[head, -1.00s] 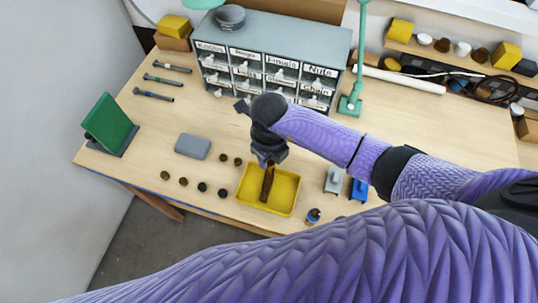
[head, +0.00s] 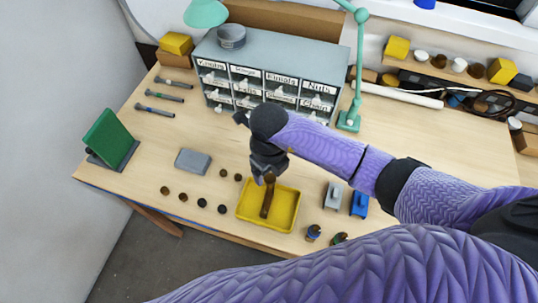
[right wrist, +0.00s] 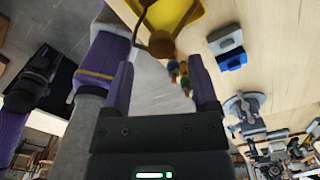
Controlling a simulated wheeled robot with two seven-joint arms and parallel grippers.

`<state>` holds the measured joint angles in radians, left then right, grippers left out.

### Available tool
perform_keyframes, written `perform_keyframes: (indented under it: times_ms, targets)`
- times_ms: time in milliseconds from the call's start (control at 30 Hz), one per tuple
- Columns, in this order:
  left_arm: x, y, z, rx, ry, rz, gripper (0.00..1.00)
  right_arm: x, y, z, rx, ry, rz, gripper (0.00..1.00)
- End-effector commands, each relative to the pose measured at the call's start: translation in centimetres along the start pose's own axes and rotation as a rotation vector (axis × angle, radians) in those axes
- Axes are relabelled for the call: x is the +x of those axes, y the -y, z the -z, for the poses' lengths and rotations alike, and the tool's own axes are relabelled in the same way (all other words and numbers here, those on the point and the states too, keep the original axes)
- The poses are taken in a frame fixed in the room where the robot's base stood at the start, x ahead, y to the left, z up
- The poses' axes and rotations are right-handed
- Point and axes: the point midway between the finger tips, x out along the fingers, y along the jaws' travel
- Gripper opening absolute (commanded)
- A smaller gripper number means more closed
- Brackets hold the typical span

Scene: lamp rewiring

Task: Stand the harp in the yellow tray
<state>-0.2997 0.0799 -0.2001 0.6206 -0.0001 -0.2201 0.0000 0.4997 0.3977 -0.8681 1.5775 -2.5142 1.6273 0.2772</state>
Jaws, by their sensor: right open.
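The harp (head: 266,203) is a thin brown-bronze loop. It appears upright in the yellow tray (head: 293,208), near the front of the bench. In the right wrist view the harp's rounded top (right wrist: 161,44) shows just beyond my fingertips, with the tray (right wrist: 178,12) behind it. My right gripper (head: 264,178) is directly above the harp, pointing down. Its two fingers (right wrist: 160,68) are open and apart, with nothing held between them. The harp's feet are hard to make out. My left gripper does not show.
A grey block (head: 193,161) and several dark knobs (head: 202,203) lie left of the tray. A grey item (head: 333,195) and a blue item (head: 359,199) stand to its right. A labelled drawer cabinet (head: 270,65) and green lamp (head: 350,118) stand behind. The front edge is close.

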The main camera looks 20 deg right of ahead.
Motion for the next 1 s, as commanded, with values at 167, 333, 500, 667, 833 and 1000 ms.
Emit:
perform_keyframes:
  times_ms: [167, 333, 500, 667, 833, 1000]
  targets:
    - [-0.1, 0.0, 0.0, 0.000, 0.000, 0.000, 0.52, -5.3, 0.1, -0.1, 0.000, 0.007, 0.003, 0.76]
    - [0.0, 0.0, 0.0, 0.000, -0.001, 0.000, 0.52, -8.6, 0.1, -0.1, 0.000, 0.003, 0.002, 0.76]
    - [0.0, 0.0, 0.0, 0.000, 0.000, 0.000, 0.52, -9.6, 0.1, 0.0, 0.000, 0.000, 0.002, 0.76]
    - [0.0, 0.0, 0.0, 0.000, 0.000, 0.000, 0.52, -9.6, 0.0, 0.0, 0.000, 0.000, 0.002, 0.76]
    - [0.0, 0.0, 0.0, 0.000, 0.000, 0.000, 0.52, -9.6, 0.0, 0.0, 0.000, 0.000, 0.001, 0.76]
    - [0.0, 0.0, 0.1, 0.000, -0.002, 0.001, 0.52, -9.6, 0.0, 0.0, 0.000, 0.000, 0.001, 0.76]
